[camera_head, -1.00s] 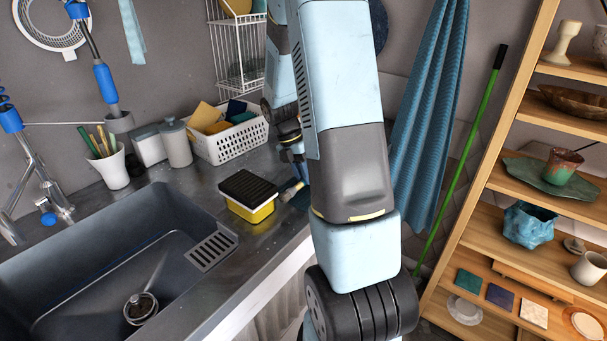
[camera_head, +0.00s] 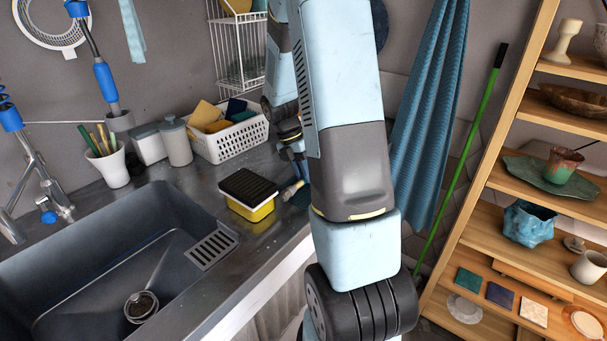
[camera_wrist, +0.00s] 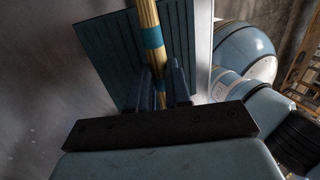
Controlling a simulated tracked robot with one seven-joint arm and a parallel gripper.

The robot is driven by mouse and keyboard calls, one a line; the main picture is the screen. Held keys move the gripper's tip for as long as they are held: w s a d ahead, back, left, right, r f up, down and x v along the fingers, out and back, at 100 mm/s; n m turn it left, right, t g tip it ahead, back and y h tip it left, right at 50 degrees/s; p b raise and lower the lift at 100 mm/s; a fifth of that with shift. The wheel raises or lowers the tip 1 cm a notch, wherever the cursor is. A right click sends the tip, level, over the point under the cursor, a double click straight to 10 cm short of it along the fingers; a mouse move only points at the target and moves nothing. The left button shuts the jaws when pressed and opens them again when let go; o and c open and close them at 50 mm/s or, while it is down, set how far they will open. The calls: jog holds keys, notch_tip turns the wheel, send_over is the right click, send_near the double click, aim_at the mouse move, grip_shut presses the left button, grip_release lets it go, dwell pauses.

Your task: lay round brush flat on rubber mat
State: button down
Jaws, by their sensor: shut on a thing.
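My gripper (camera_wrist: 161,88) is shut on this handle, with a dark finger on each side. The rubber mat (camera_wrist: 108,45) is a ribbed blue sheet beneath the brush; I cannot tell whether they touch. In the head view, the brush's light part (camera_head: 290,190) shows beside the dark blue mat (camera_head: 301,198) at the counter's edge. My gripper (camera_head: 298,168) is small there and partly hidden by my arm.
A yellow block with a black top (camera_head: 248,194) stands just left of the mat. Behind are a white basket (camera_head: 232,143) of sponges and lidded jars (camera_head: 176,142). The sink (camera_head: 110,245) lies left. A blue towel (camera_head: 428,110) and wooden shelves (camera_head: 500,185) are right of my arm.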

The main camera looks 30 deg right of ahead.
jog(key=shift+f, duration=0.45)
dwell(0.3)
jog(key=c, duration=1)
grip_release()
jog(key=shift+r, duration=0.1)
jog(key=shift+w+a+r, duration=0.1)
jog(key=shift+w+r, duration=0.15)
jog(key=v, duration=1.3)
jog(key=shift+s, duration=0.2)
jog(key=shift+r, duration=0.1)
